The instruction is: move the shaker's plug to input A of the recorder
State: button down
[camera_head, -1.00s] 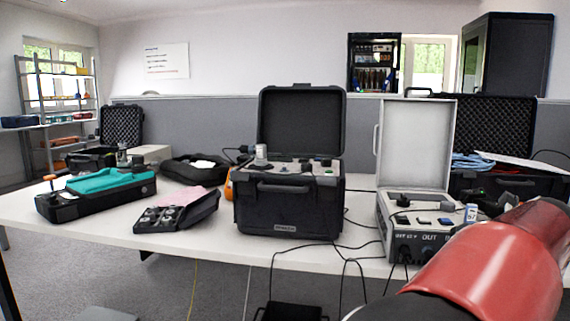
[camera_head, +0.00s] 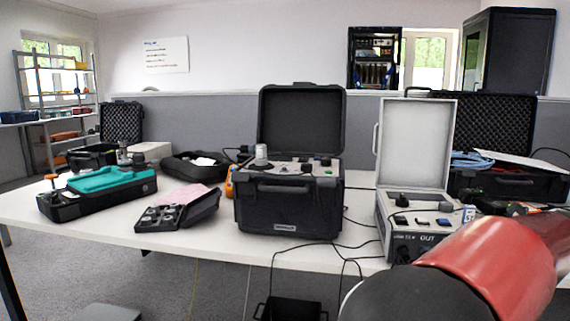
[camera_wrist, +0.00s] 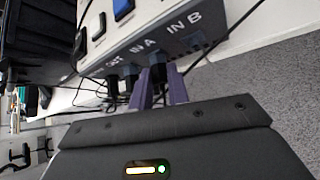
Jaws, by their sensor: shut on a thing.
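The recorder (camera_head: 385,225) is the grey case with its pale lid up, at the right of the table. In the wrist view its front panel (camera_wrist: 165,38) shows the labels OUT, IN A and IN B. My gripper (camera_wrist: 161,82) is shut on a dark plug (camera_wrist: 157,68), taken as the shaker's plug, lined up with the IN A socket. The plug's front end meets the panel; I cannot tell how deep it sits. Another dark plug (camera_wrist: 130,73) sits beside it under OUT. The IN B socket (camera_wrist: 195,41) looks empty. In the head view my arm hides the gripper.
A black case (camera_head: 290,210) with its lid up stands left of the recorder. Cables (camera_head: 345,258) hang over the table's front edge. In the wrist view, thin cables run close to the plugs. A teal-topped device (camera_head: 105,182) and a black tray (camera_head: 165,217) lie farther left.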

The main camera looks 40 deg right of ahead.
jog(key=shift+f+m+t+y+p, duration=0.15)
jog(key=shift+m+t+y+p, duration=0.2)
jog(key=shift+p, duration=0.2)
dwell(0.4)
jog(key=c, duration=1.3)
grip_release()
jog(key=shift+o, duration=0.2)
jog(key=shift+s+r, duration=0.1)
jog(key=shift+r, duration=0.1)
jog(key=p+v, duration=0.3)
jog(key=v, duration=0.1)
jog(key=shift+s+a+r+p, duration=0.15)
jog(key=shift+s+r+p, duration=0.05)
jog(key=shift+s+p, duration=0.2)
